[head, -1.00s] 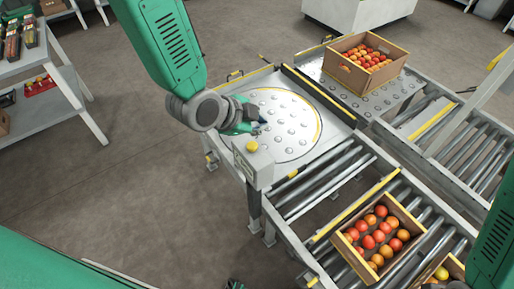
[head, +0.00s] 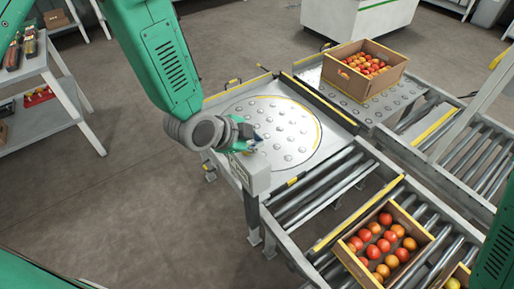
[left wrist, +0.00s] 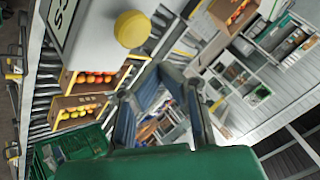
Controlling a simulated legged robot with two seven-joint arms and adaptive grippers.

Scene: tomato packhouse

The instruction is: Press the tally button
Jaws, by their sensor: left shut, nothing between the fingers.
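The tally button (left wrist: 132,29) is a round yellow cap on a pale grey box, seen at the top of the left wrist view. In the head view the box (head: 256,176) stands at the near corner of the round ball-transfer table, and my left gripper hides its button. My left gripper (head: 257,143) is just above the top of this box, shut and empty. Its blue-padded fingers (left wrist: 161,76) also show in the left wrist view, below and right of the button. I see a gap in that picture and cannot tell any contact. My right gripper is not in view.
The ball-transfer table (head: 225,108) lies behind the box. A crate of tomatoes (head: 352,86) stands at the back, and another (head: 345,254) sits on the rollers at lower right. A shelf rack (head: 50,125) is at left. The floor between is clear.

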